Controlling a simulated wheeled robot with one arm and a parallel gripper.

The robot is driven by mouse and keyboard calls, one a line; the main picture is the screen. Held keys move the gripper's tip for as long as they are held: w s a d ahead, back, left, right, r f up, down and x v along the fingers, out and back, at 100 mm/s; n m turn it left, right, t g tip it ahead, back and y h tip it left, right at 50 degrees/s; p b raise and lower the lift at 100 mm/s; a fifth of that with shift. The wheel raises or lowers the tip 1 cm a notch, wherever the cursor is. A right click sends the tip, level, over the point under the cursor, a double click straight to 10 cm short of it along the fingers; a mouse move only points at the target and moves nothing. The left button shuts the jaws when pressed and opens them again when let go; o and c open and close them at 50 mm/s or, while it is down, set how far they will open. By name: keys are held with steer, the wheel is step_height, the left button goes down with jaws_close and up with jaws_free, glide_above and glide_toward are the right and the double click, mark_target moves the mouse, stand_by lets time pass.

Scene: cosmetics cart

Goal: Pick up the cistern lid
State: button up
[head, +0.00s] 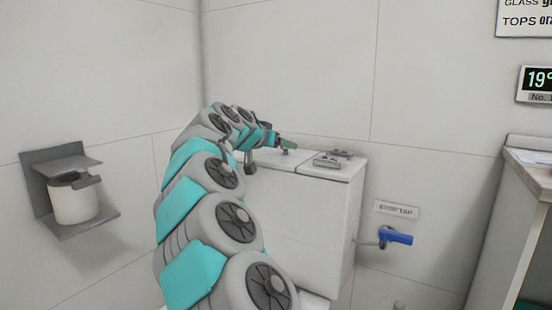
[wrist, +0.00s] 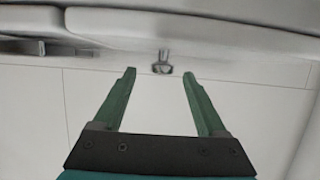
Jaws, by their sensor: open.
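The cistern lid (head: 300,161) is a white slab lying on top of the white cistern (head: 300,215) in the head view. A small metal knob (wrist: 162,64) stands out from the lid (wrist: 200,27) in the wrist view, where the lid fills the top of the picture. My gripper (head: 285,143) is over the lid near the knob, partly hidden behind my arm. Its two green fingers (wrist: 159,73) are open and empty. The knob lies between and slightly beyond the fingertips, apart from both.
Grey metal items (head: 331,160) lie on the separate right-hand section of the cistern top. A blue stop tap (head: 396,236) is on the wall at right. A toilet-roll holder (head: 80,213) is at left, and a cabinet (head: 515,215) at far right. Walls stand close behind.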

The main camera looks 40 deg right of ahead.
mark_target(290, 152)
steer(key=shift+w+x, duration=0.1)
steer(key=shift+x, duration=1.7)
steer(key=shift+w+x, duration=0.15)
steer(key=shift+x, duration=1.65)
steer(key=shift+r, duration=0.15)
jaws_close()
